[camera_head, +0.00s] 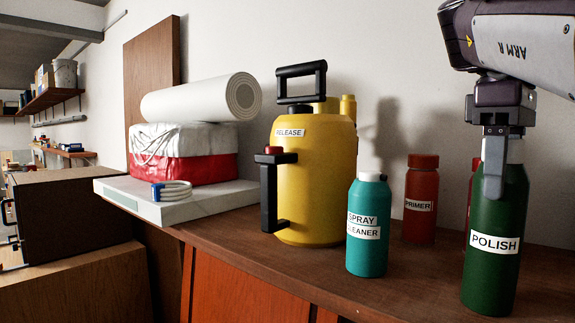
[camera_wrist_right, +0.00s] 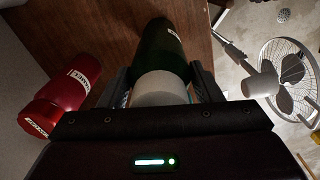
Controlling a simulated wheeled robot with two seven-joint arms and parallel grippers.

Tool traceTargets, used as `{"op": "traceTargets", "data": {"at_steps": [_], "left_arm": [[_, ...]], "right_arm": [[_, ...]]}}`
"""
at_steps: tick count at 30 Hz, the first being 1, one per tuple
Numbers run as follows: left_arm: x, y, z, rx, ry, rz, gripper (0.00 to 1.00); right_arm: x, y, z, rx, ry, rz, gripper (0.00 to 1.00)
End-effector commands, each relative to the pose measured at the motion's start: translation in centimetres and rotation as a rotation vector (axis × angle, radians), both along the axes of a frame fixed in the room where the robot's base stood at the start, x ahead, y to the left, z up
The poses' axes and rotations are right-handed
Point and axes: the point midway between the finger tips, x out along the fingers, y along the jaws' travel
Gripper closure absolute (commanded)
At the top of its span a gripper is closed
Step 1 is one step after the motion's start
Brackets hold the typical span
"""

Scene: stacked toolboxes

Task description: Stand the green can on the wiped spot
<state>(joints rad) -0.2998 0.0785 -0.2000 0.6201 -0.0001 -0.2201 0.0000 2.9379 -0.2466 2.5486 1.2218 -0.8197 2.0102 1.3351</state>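The green can (camera_head: 493,245), labelled POLISH, is upright at the right front of the brown bench top, near its front edge. My right gripper (camera_head: 494,180) points down over its top. One finger shows in front of the can's upper body. In the right wrist view, the fingers lie close along both sides of the green can (camera_wrist_right: 158,48), just past its white cap (camera_wrist_right: 160,88), and look shut on it. I cannot tell whether the can's base touches the bench. No wiped spot can be made out. My left gripper is not in view.
A teal spray cleaner bottle (camera_head: 368,225) stands left of the can, with a red primer bottle (camera_head: 421,200) behind. Another red bottle is mostly hidden behind the can. A yellow canister (camera_head: 318,180) stands further left. A fan (camera_wrist_right: 285,75) shows beyond the bench.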

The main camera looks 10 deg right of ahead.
Motion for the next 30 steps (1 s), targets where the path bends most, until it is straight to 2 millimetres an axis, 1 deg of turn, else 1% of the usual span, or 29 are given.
{"op": "traceTargets", "data": {"at_steps": [1,4,12,17,20,23,30], "left_arm": [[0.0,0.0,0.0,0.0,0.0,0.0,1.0],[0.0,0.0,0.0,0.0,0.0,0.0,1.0],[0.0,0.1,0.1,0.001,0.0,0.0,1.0],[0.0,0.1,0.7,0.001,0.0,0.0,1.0],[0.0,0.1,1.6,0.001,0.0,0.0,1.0],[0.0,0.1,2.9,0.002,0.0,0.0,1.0],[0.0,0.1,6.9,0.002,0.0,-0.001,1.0]], "right_arm": [[0.0,0.0,0.0,0.0,0.001,0.0,0.34],[0.0,0.0,0.0,0.0,0.001,0.0,0.22],[0.0,0.0,0.0,0.0,0.001,0.0,0.22],[0.0,0.0,0.8,0.0,0.001,0.001,0.22],[0.0,0.0,1.9,0.001,0.0,0.001,0.22],[0.0,0.0,3.5,0.0,-0.001,0.002,0.22],[0.0,0.0,7.6,0.0,0.001,0.001,0.22]]}}
